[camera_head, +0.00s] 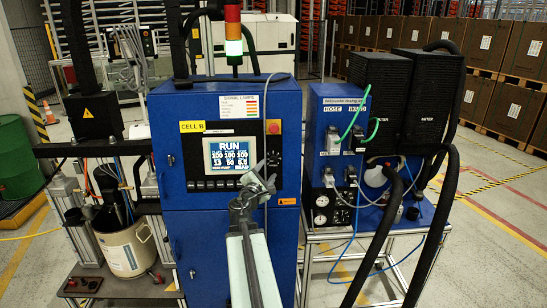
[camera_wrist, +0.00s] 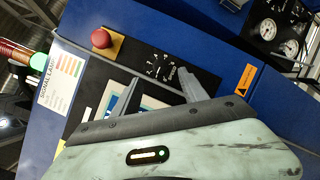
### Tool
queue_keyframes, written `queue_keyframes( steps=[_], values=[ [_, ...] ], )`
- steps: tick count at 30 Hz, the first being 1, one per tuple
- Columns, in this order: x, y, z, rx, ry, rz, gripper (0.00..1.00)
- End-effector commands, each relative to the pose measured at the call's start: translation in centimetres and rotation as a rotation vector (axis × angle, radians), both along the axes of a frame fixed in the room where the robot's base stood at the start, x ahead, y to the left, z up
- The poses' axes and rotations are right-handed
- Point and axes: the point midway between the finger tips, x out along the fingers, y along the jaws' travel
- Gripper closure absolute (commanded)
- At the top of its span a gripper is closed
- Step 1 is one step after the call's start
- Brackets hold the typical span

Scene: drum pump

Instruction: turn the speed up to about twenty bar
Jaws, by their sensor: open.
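A round black dial with white scale marks (camera_wrist: 159,68) is on the panel below the red button in the wrist view. Its knob's pointer setting is too small to read. My gripper (camera_wrist: 160,92) is open and empty. Its two fingers stand in front of the panel, on either side of the dial in the picture; I cannot tell the gap to it. In the head view, my gripper (camera_head: 258,183) is before the panel's right part.
A red stop button (camera_head: 273,127) on a yellow plate is above the dial. To the right, a cart holds a blue unit (camera_head: 335,112) with gauges and thick black hoses (camera_head: 378,235).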

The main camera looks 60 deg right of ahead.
Motion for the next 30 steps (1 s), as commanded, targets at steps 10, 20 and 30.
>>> queue_keyframes(
  steps=[10,20,30],
  values=[
    [0.7,-2.6,-0.1,-0.003,0.002,-0.001,0.49],
    [2.0,-7.6,-0.1,-0.001,0.001,-0.002,0.49],
    [1.9,-7.6,-0.1,0.000,0.000,-0.002,0.80]
  ],
)
